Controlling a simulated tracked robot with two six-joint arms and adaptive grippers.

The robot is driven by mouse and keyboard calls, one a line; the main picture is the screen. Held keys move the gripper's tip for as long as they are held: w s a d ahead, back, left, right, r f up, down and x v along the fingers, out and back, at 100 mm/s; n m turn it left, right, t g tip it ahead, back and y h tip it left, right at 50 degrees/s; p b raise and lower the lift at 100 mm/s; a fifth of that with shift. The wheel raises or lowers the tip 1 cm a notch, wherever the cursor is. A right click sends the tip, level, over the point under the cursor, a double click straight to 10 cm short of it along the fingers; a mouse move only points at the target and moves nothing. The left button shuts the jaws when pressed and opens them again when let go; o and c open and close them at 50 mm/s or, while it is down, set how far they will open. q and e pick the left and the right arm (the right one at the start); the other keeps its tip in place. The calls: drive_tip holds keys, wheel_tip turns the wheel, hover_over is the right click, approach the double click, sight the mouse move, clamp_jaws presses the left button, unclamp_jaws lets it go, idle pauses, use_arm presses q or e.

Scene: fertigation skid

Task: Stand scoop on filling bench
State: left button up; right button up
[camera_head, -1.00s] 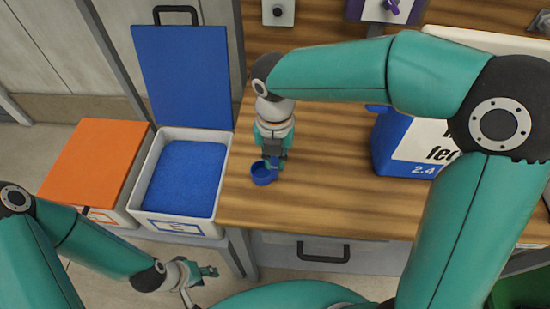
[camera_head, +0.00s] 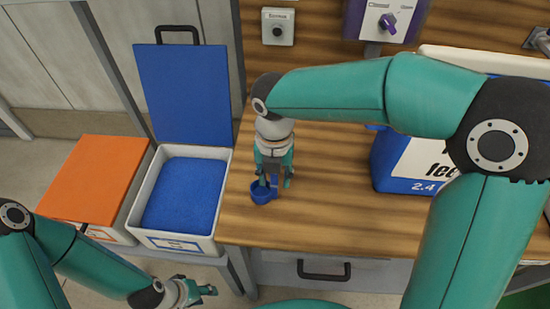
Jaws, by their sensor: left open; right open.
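A small blue scoop (camera_head: 262,193) stands on the wooden bench (camera_head: 320,205) near its left edge, its cup resting on the top and its handle pointing up. My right gripper (camera_head: 273,184) reaches down over it from above, open, with its fingers on either side of the handle. Whether the fingers touch the handle cannot be told. My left gripper (camera_head: 204,291) is low at the bottom left, open and empty, in front of the bins and away from the scoop.
An open white bin (camera_head: 140,214) of blue granules stands left of the bench, its blue lid raised. A bin with an orange lid (camera_head: 92,180) is beside it. A blue and white feed container (camera_head: 390,165) stands at the right behind my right arm. The bench front is clear.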

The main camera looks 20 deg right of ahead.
wheel_tip(320, 180, up, 12)
drive_tip(key=shift+f+p, duration=0.25)
drive_tip(key=shift+p, duration=0.15)
idle(0.4)
